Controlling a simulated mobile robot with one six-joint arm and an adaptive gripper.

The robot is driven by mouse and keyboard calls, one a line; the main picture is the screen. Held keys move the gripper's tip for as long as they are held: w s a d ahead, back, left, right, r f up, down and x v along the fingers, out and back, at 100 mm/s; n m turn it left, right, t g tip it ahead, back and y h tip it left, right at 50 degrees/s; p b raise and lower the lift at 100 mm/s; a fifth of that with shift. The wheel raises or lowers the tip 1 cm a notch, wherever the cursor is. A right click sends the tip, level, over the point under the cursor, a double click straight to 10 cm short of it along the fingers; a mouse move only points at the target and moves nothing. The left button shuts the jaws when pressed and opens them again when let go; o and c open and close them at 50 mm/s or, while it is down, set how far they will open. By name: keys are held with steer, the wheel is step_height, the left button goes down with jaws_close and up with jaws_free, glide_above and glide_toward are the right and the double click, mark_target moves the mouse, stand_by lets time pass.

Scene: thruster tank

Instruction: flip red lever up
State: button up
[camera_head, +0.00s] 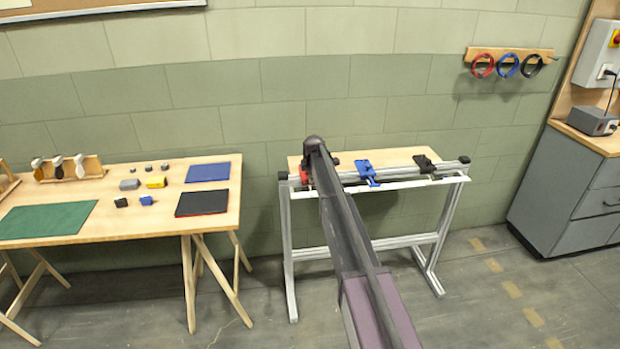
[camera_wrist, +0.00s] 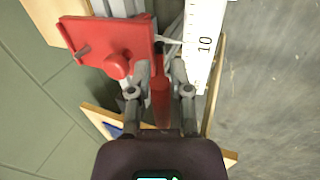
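The red lever (camera_wrist: 160,98) shows in the wrist view, running lengthwise between the two fingers of my gripper (camera_wrist: 160,68). The fingers stand apart on either side of it, with small gaps showing, so the gripper looks open around the lever. Whether a fingertip touches it is hard to tell. The lever's red base plate (camera_wrist: 100,42) with a round knob lies just beyond the fingertips to the left. In the head view only a bit of the red base (camera_head: 304,174) shows at the rail's left end; my arm hides the lever and gripper.
A blue clamp (camera_head: 366,170) and a black clamp (camera_head: 425,163) sit further right along the rail. A white scale strip (camera_wrist: 203,40) runs close beside the right finger. A wooden table (camera_head: 130,228) with blocks and mats stands left. Open floor lies right of the stand.

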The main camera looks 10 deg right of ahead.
steer(key=shift+a, duration=0.15)
steer(key=a, duration=0.2)
steer(key=s+a, duration=0.1)
steer(key=a, duration=0.2)
steer(key=s+a, duration=0.1)
steer(key=a, duration=0.2)
steer(key=shift+s, duration=0.1)
steer(key=s+d+r+m+g+p, duration=0.1)
steer(key=s+m, duration=0.5)
steer(key=s, duration=0.9)
steer(key=s+d+r+m+g+p, duration=0.1)
steer(key=s+d+r+m+p, duration=0.2)
steer(key=s, duration=1.3)
steer(key=s+d+r+m+g+p, duration=0.2)
steer(key=s+m, duration=0.7)
steer(key=s, duration=0.7)
steer(key=shift+d+r+p, duration=0.6)
steer(key=shift+d+p, duration=0.2)
steer(key=shift+p, duration=0.4)
